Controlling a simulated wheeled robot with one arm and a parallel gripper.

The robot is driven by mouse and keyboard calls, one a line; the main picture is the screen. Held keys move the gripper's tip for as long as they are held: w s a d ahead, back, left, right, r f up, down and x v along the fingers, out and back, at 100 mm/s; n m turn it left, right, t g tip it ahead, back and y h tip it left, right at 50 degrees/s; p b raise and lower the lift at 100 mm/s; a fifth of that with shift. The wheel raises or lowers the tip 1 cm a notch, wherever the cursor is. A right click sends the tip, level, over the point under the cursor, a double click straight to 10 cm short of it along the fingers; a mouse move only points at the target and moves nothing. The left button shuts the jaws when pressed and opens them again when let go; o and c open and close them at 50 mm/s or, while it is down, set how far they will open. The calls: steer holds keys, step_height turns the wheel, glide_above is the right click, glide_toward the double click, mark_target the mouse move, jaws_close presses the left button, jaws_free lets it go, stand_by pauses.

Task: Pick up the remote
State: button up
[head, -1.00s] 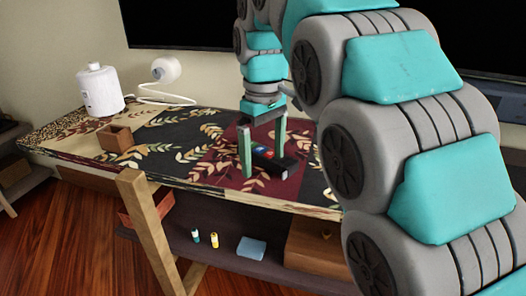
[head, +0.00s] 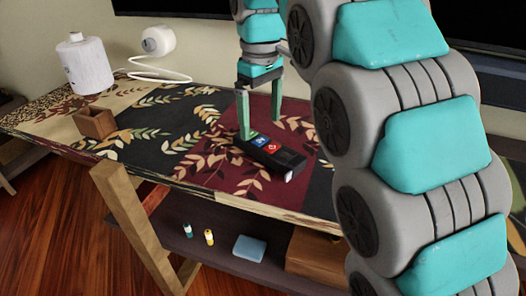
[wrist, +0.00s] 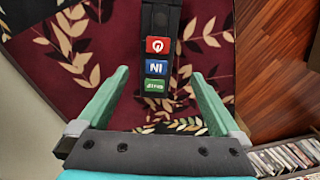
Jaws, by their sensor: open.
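The remote (head: 284,159) is black with green, blue and red labels and lies flat on the patterned table top (head: 205,170), on its dark red section. It also shows in the wrist view (wrist: 160,70), running up from between my fingers to the top edge. My gripper (head: 260,128) is open and empty, its two green fingers pointing down behind and above the remote in the head view. In the wrist view my gripper (wrist: 160,76) has one finger on each side of the labelled end, with a gap on both sides. The remote's far end is cut off there.
A wooden box (head: 95,122), a white jar (head: 84,65) and a white lamp-like object (head: 157,40) stand at the table's left. A lower shelf (head: 222,262) holds small bottles and a blue block. Dark screens are behind. The table around the remote is clear.

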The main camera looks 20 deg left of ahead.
mark_target(262, 141)
steer(key=shift+w+d+f, duration=0.1)
steer(key=shift+f, duration=1.2)
steer(key=shift+w+f, duration=0.1)
steer(key=shift+f, duration=1.2)
steer(key=shift+c, duration=0.2)
jaws_close()
steer(key=shift+r, duration=0.25)
